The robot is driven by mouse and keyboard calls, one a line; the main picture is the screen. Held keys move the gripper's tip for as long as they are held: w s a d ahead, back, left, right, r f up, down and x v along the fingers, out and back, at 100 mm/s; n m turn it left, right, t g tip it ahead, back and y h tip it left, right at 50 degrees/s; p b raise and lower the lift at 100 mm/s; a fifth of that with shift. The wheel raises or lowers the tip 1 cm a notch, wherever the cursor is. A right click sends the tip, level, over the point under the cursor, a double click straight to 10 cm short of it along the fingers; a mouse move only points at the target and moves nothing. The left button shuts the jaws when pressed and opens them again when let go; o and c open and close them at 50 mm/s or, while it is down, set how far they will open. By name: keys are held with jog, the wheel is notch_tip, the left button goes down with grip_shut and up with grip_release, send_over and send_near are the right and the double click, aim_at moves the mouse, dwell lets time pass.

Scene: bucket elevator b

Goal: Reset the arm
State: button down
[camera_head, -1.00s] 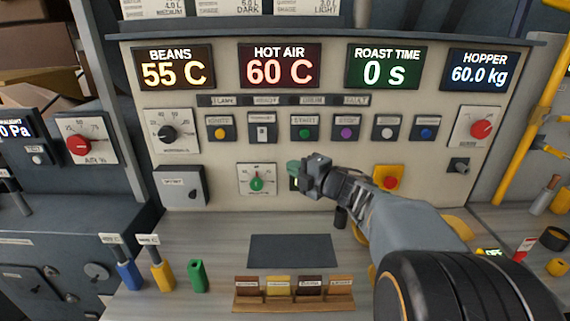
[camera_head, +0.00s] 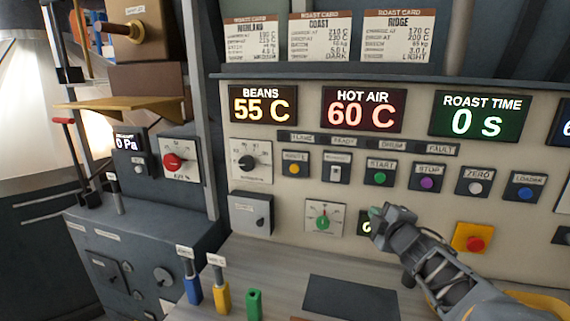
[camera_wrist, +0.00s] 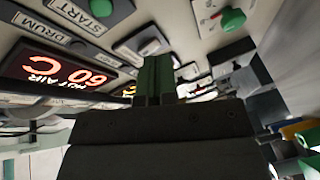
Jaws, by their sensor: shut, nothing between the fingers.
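My gripper (camera_head: 377,214) is in front of the lower part of the control panel (camera_head: 300,185), just right of the green-knobbed dial (camera_head: 323,218). Its green fingers (camera_wrist: 153,78) are closed together in the wrist view, with nothing between them. A small dark display (camera_head: 364,226) beside the gripper is partly covered by it. In the wrist view the green knob (camera_wrist: 233,19) lies at the upper right, apart from the fingers. My arm reaches in from the lower right.
Above are the green START button (camera_head: 379,179), the purple STOP button (camera_head: 427,183) and the HOT AIR display (camera_head: 362,109). A red emergency button (camera_head: 474,243) on a yellow plate is to the right. Blue, yellow and green holders (camera_head: 254,302) stand on the counter below.

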jog(key=s+a+f+m+g+h+p, duration=0.1)
jog(key=s+a+f+m+g, duration=0.3)
jog(key=s, duration=0.5)
jog(key=s+a+f+m+g, duration=0.3)
jog(key=s+f+m+g, duration=0.6)
jog(key=s+m, duration=0.1)
jog(key=shift+s+a+m+h+p, duration=0.3)
jog(key=shift+a+m+h+p, duration=0.1)
jog(key=shift+m, duration=0.2)
